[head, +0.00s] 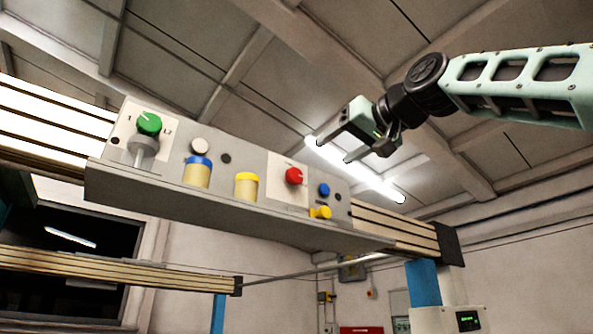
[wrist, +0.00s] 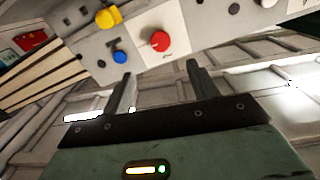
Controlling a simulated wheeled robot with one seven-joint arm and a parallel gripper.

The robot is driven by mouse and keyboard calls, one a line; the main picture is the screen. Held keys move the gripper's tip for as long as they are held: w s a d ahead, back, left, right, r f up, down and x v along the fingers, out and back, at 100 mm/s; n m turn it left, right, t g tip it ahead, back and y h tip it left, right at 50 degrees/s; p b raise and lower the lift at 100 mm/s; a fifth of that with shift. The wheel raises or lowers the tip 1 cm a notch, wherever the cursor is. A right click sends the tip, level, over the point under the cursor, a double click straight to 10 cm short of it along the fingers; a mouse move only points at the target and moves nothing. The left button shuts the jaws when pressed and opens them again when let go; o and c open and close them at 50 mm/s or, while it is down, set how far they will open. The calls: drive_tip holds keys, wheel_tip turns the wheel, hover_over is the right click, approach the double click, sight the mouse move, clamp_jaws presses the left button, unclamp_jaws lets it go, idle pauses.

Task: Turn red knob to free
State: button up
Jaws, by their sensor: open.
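The red knob (head: 293,176) sits on a pale square plate on the grey panel, right of the panel's middle in the head view. In the wrist view the red knob (wrist: 159,41) is beyond the fingertips, between them across the picture. A light pointer line shows on it, but the label text is too small to read. My gripper (head: 331,151) is open and empty, up and to the right of the knob, apart from the panel. Its two fingers also show in the wrist view (wrist: 160,76), with nothing between them.
Beside the red knob are a blue button (head: 323,190) and a yellow knob (head: 320,212). Further left are a green knob (head: 149,123), a white button (head: 199,146) and two cream cylinders with blue (head: 196,173) and yellow (head: 246,187) tops. A grey ledge (head: 220,222) juts out below them.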

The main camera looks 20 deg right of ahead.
sight(297, 175)
drive_tip(key=p+x, duration=0.5)
drive_tip(key=x, duration=0.8)
drive_tip(key=shift+w+a+p, duration=0.2)
drive_tip(key=shift+w+p, duration=0.2)
drive_tip(key=shift+w, duration=0.15)
drive_tip(key=shift+f, duration=0.1)
drive_tip(key=c, duration=1)
